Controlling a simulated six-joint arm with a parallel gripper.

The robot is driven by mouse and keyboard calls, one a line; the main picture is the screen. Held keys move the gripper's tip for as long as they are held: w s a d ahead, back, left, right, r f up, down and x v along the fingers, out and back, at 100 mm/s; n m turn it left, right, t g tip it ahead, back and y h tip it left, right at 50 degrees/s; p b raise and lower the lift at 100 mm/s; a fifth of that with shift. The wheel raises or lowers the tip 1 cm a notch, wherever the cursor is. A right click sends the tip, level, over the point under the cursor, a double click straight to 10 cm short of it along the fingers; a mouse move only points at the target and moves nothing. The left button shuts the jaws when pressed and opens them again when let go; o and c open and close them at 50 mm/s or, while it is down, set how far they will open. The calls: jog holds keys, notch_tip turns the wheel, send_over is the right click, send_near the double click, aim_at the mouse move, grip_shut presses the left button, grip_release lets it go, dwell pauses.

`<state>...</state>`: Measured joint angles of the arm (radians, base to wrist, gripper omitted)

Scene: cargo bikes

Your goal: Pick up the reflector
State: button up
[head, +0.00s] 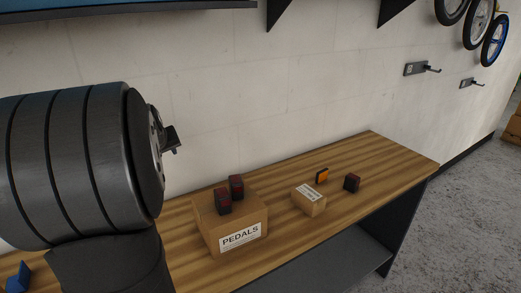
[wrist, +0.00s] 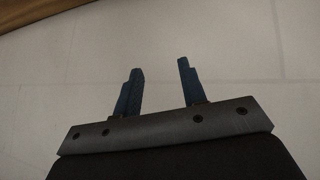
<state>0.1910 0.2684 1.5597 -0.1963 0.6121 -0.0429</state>
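A small orange piece with a dark edge (head: 322,175), which looks like the reflector, stands on the wooden workbench (head: 375,150) behind a small cardboard box. It does not show in the wrist view. My gripper (wrist: 160,68) is open and empty in the wrist view, its two blue fingers apart with only pale wall beyond them. In the head view my arm is at the left, well away from the orange piece, and the fingers cannot be made out.
A "PEDALS" box (head: 230,228) has two dark red-and-black blocks on top. A small labelled box (head: 309,200) and another dark block (head: 352,182) flank the orange piece. A blue object (head: 18,277) lies at the lower left. Wall hooks (head: 420,69) are above right.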

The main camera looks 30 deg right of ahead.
jog(key=shift+d, duration=0.1)
jog(key=m+g+h, duration=0.2)
jog(key=m+g, duration=0.5)
jog(key=m, duration=0.9)
send_over(320, 172)
jog(key=a, duration=0.6)
notch_tip(320, 172, down, 5)
jog(key=shift+m+y, duration=0.3)
jog(key=x, duration=1.1)
jog(key=shift+s+d, duration=0.35)
jog(key=x, duration=0.6)
jog(key=shift+f, duration=0.3)
grip_shut()
